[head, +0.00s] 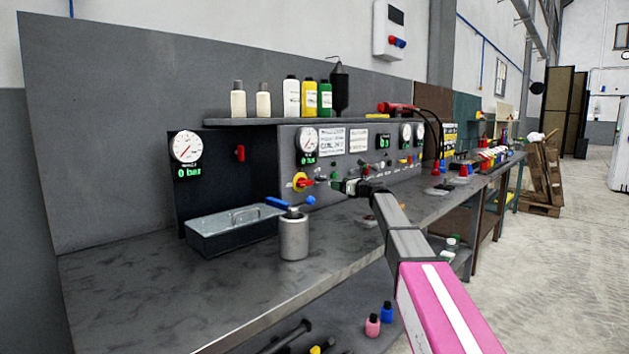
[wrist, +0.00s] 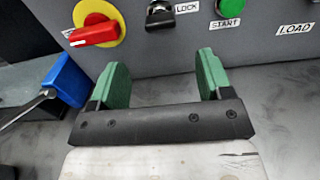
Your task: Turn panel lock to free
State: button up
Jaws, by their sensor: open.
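The panel lock (wrist: 159,14) is a black knob on the grey control panel, at the top edge of the wrist view, with a LOCK label (wrist: 187,7) to its right. The knob's top is cut off, so its setting is hard to read. My gripper (wrist: 162,62) is open and empty, with its two green fingers apart below the knob and not touching it. In the head view my gripper (head: 340,186) is in front of the panel (head: 289,150), and the lock is too small to pick out there.
A red switch on a yellow disc (wrist: 97,30) is left of the lock. A green START button (wrist: 230,7) is to its right. A blue handle (wrist: 66,78) is close to my left finger. A grey tray (head: 235,235) and metal cylinder (head: 294,238) stand on the bench.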

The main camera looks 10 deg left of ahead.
aim_at(325, 180)
jog(key=x, duration=1.1)
jog(key=shift+d, duration=0.1)
jog(key=c, duration=0.9)
